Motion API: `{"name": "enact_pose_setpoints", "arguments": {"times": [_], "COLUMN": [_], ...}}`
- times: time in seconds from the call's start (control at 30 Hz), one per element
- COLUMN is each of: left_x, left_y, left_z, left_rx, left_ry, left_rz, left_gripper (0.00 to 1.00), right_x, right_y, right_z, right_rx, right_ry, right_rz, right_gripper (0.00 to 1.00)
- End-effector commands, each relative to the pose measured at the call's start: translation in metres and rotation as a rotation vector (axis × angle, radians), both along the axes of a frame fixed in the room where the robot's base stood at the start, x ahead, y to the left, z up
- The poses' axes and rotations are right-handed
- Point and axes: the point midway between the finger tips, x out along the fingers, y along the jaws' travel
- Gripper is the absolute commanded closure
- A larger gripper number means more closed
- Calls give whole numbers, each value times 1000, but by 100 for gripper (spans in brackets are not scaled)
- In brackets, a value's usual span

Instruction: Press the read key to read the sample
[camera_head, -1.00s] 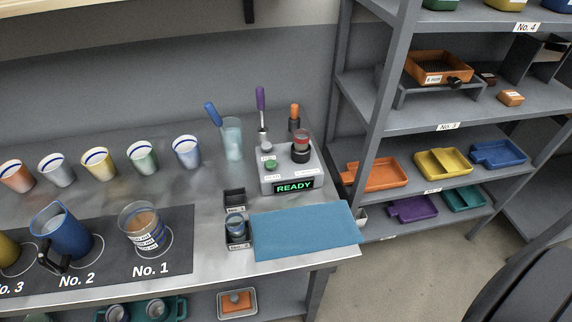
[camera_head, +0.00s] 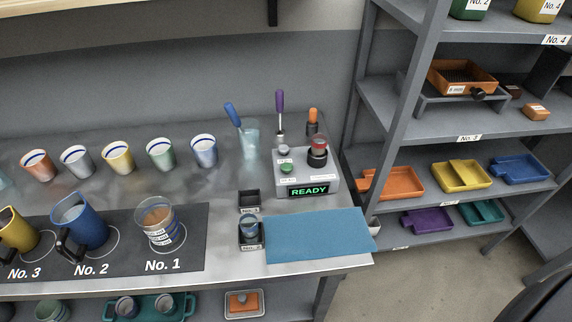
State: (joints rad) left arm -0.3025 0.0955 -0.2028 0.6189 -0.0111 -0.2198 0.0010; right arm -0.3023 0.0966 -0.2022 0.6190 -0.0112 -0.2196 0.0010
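The grey reader box (camera_head: 328,184) stands on the bench against the back wall. Its front display (camera_head: 309,191) shows READY in green letters. A green round key (camera_head: 287,168) and a grey round key (camera_head: 284,151) sit on its top, with small labels too small to read. A dark holder with a red-topped sample cup (camera_head: 318,150) sits on the right of its top. Neither of my grippers is in view, and nothing touches the keys.
A blue mat (camera_head: 318,236) lies in front of the reader. Two small black trays are left of it; the front one holds a small jar (camera_head: 250,228). A blue-handled tool stands in a glass (camera_head: 250,143). Jugs and cups fill the bench's left. Shelving (camera_head: 392,130) stands at right.

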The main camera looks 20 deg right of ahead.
Motion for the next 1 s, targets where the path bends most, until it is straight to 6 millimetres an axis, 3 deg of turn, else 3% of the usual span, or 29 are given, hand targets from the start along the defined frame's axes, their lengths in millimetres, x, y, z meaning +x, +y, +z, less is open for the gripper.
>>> {"name": "enact_pose_setpoints", "arguments": {"times": [0.03,0.23,1.0], "left_x": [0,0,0], "left_y": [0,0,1], "left_z": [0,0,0], "left_rx": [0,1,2], "left_ry": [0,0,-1], "left_rz": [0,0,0], "left_gripper": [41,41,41], "right_x": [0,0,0], "right_y": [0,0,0], "right_z": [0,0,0], "right_rx": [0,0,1], "right_ry": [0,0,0], "right_rz": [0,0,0], "right_gripper": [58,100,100]}}
